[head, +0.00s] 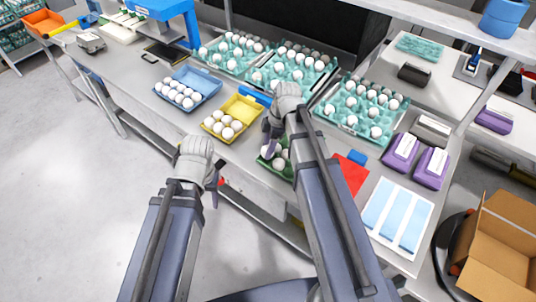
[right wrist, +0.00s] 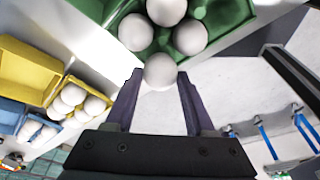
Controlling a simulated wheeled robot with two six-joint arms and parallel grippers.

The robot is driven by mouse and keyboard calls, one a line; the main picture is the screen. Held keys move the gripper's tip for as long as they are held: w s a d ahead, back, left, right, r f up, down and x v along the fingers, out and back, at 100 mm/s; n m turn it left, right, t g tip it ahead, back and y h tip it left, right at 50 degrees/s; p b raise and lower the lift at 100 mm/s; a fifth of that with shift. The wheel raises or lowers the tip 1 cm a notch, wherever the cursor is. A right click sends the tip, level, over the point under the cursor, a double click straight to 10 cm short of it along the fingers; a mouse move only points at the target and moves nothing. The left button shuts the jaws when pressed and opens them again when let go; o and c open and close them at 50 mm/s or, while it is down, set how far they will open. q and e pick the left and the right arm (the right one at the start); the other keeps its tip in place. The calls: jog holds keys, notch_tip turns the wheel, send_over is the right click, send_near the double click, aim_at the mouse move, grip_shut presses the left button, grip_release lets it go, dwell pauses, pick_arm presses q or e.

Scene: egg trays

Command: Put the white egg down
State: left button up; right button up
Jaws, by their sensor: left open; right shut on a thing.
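My right gripper (right wrist: 158,88) is shut on a white egg (right wrist: 160,72), held between the fingertips at the near edge of a small green carton (right wrist: 232,14). Several white eggs sit in that carton, close beyond the held egg; I cannot tell whether the held egg touches it. In the head view, my right gripper (head: 268,150) is over the green carton (head: 288,171), and its fingers and wrist partly hide the carton and the held egg. My left gripper (head: 213,186) is open and empty, off the table's front edge.
A yellow carton (head: 240,106) and a blue carton (head: 206,83) with white eggs stand left of the green carton. Teal trays (head: 327,104) of eggs fill the back. A red sheet (head: 350,172) and purple boxes (head: 432,168) lie right.

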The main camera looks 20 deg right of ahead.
pick_arm(q)
jog(key=shift+f+b, duration=0.85)
jog(key=shift+f, duration=0.5)
pick_arm(e)
jog(key=shift+f, duration=1.3)
